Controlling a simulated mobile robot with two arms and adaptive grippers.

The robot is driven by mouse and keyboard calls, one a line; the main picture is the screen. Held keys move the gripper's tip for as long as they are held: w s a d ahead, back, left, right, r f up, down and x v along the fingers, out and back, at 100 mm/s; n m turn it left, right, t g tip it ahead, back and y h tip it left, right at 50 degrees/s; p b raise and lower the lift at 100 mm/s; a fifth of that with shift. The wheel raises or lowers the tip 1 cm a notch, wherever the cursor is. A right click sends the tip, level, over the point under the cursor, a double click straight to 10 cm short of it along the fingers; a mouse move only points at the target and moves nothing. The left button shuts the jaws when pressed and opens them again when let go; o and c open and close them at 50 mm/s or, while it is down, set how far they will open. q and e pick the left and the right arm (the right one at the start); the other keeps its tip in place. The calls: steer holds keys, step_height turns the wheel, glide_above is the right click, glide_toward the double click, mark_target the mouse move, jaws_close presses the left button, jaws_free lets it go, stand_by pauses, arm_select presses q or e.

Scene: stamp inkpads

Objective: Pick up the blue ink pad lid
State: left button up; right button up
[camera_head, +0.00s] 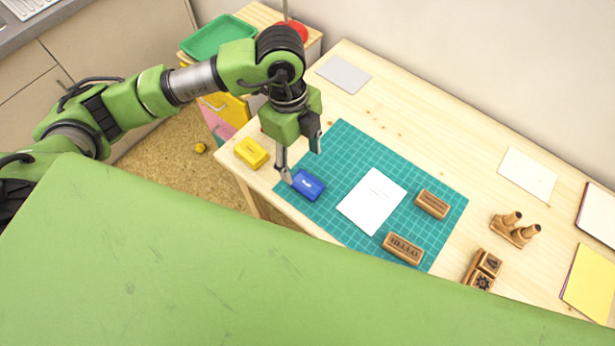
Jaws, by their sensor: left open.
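The blue ink pad (308,184) lies on the left part of the teal cutting mat (345,143), with a small pale label on its top. I cannot tell its lid apart from its base at this size. My left gripper (301,161) points down just above and behind the blue pad. Its two fingers are spread, with nothing between them. The left fingertip is close to the pad's left edge; I cannot tell if it touches. My right gripper does not show.
A yellow ink pad (251,152) sits left of the mat near the table's edge. White paper (371,201) and wooden stamps (432,204) (402,248) lie on the mat. More stamps (515,230) stand to the right. A green tray (217,38) is at the back left.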

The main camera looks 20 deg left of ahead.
mark_target(307, 183)
arm_select(q)
step_height(307, 183, down, 3)
steer(key=shift+d+f, duration=0.1)
steer(key=shift+d, duration=0.05)
steer(key=shift+w+f+p, duration=0.1)
steer(key=shift+f+p, duration=0.2)
steer(key=shift+f, duration=0.65)
steer(key=f, duration=0.2)
steer(key=f+p, duration=0.1)
steer(key=shift+d+f, duration=0.3)
steer(key=shift+w+f, duration=0.1)
steer(key=shift+f, duration=0.4)
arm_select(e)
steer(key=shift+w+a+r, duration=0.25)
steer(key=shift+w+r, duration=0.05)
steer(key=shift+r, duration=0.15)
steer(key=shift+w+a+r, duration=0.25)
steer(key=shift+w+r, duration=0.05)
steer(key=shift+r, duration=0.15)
arm_select(q)
steer(key=c, duration=0.9)
steer(key=shift+c, duration=0.4)
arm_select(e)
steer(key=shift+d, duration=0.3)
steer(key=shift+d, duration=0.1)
